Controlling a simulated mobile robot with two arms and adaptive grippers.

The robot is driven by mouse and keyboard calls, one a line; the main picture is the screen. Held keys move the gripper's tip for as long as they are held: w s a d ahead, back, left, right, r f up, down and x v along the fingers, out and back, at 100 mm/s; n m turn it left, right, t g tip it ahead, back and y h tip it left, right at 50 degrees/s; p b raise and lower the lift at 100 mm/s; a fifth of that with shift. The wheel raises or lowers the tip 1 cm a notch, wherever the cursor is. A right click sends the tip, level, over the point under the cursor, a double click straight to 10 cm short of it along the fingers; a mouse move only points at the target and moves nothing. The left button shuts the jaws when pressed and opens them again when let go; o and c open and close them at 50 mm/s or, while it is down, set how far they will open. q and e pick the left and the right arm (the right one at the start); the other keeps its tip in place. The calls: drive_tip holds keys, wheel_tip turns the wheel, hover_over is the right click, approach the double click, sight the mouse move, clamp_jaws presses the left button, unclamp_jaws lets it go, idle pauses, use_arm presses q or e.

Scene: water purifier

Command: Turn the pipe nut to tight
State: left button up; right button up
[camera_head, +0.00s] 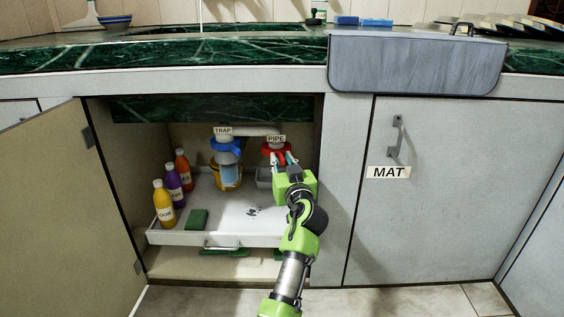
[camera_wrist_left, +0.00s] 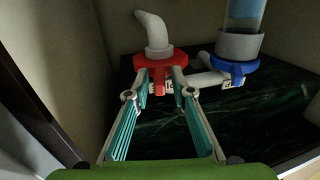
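The red pipe nut (camera_head: 275,149) sits under the PIPE label (camera_head: 276,139) inside the open cabinet. In the left wrist view the red nut (camera_wrist_left: 160,62) has a white curved pipe (camera_wrist_left: 153,30) coming out of it, and one of its lugs points between my fingers. My left gripper (camera_head: 284,160) is at the nut, reaching in from the front. In the wrist view its fingers (camera_wrist_left: 160,82) are spread, with one tip at each side of the nut. I cannot tell whether the tips touch it. The gripper partly hides the nut in the head view. My right gripper is not in view.
A blue-collared trap (camera_head: 228,147) hangs left of the pipe, over a yellow bucket (camera_head: 226,180). Several bottles (camera_head: 173,184) and a green sponge (camera_head: 197,219) stand on the pulled-out white tray (camera_head: 190,238). The cabinet door (camera_head: 65,205) is open at left.

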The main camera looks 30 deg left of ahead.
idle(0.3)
use_arm(q)
wheel_tip(320, 180, up, 10)
idle(0.4)
